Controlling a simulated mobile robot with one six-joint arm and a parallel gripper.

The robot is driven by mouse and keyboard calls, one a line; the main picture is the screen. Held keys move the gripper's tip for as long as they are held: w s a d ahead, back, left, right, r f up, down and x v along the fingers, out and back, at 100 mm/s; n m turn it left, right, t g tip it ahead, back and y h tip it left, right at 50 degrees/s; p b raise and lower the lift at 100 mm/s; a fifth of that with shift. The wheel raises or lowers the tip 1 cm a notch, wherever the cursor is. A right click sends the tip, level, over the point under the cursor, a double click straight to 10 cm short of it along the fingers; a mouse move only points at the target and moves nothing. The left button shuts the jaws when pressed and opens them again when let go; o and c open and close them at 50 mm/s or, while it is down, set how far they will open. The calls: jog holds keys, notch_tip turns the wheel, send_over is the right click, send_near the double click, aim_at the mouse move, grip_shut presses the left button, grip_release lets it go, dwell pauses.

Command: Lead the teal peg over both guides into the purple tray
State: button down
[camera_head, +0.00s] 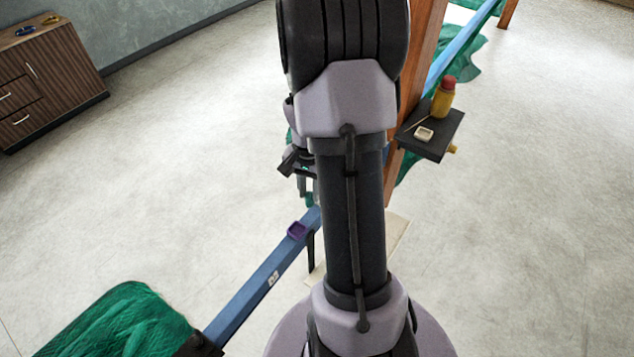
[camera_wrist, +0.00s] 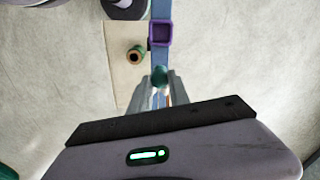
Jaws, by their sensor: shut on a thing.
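My gripper (camera_wrist: 160,90) is shut on the teal peg (camera_wrist: 160,75), whose rounded end shows between the fingertips in the wrist view. The purple tray (camera_wrist: 160,33) is a small square tray on the blue rail, ahead of the peg and apart from it. In the head view the tray (camera_head: 297,231) sits on the rail, below my gripper (camera_head: 306,188), which is partly hidden behind my arm. No guide is clearly visible.
The blue rail (camera_head: 250,290) runs down-left to green netting (camera_head: 120,325). A wooden post (camera_head: 421,50) carries a dark shelf (camera_head: 432,140) with a yellow bottle (camera_head: 443,97) and a small white box (camera_head: 424,133). A pale board (camera_wrist: 122,85) lies below the rail. The left floor is open.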

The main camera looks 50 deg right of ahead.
jog(key=a+f+b, duration=0.1)
jog(key=a, duration=0.1)
jog(key=a+f+b, duration=0.1)
jog(key=a, duration=0.1)
jog(key=a+f+b, duration=0.1)
jog(key=a, duration=0.1)
jog(key=shift+s+b, duration=0.3)
jog(key=shift+f+b, duration=0.95)
jog(key=shift+b, duration=0.05)
jog(key=shift+f+b, duration=0.2)
jog(key=shift+b, duration=0.2)
jog(key=c, duration=1.1)
grip_release()
jog(key=shift+c, duration=0.2)
jog(key=shift+r, duration=0.1)
notch_tip(320, 180, up, 17)
jog(key=p, duration=0.1)
jog(key=shift+r+p, duration=0.15)
jog(key=shift+p, duration=0.15)
